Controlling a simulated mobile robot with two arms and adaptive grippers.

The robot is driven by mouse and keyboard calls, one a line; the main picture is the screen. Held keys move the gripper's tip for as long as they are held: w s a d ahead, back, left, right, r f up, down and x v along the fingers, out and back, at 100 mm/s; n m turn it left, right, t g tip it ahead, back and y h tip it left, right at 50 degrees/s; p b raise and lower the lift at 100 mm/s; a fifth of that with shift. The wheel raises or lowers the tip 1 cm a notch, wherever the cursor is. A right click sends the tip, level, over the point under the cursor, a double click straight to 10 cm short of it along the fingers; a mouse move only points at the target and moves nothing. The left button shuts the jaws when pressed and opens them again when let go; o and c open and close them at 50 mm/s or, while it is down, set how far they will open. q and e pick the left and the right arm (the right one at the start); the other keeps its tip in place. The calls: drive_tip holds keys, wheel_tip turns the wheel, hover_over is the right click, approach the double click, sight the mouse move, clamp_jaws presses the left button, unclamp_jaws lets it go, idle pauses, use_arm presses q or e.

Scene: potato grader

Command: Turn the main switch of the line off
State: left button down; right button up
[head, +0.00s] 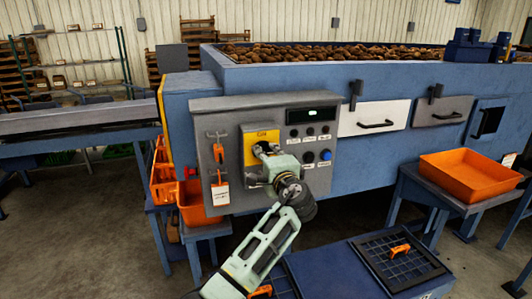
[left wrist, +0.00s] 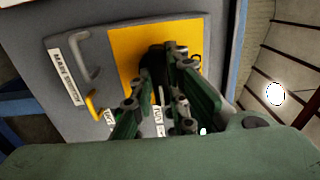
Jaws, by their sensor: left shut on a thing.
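The main switch (head: 262,148) is a dark knob on a yellow plate (head: 248,148) at the left part of the grey control panel (head: 235,109). My left gripper (head: 264,157) is at the plate, with its fingers shut on the knob. In the left wrist view the dark knob (left wrist: 153,60) shows between the fingers (left wrist: 160,85), in front of the yellow plate (left wrist: 125,42). The fingers hide much of the knob, so its exact angle is hard to tell. A "main switch" label (left wrist: 67,69) is on the panel beside the plate. My right gripper is not in view.
An orange and white tag (head: 221,193) hangs left of the switch. Orange crates (head: 195,208) stand below left. An orange tray (head: 470,175) is at right. Blue boxes with dark grids (head: 400,262) lie low in front.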

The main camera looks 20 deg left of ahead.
use_arm(q)
drive_tip(key=shift+f, duration=0.1)
idle(0.3)
drive_tip(key=c, duration=1.7)
unclamp_jaws()
drive_tip(key=shift+s+d, duration=0.1)
drive_tip(key=v, duration=1.1)
drive_tip(key=shift+s+d, duration=0.25)
drive_tip(key=shift+s, duration=0.05)
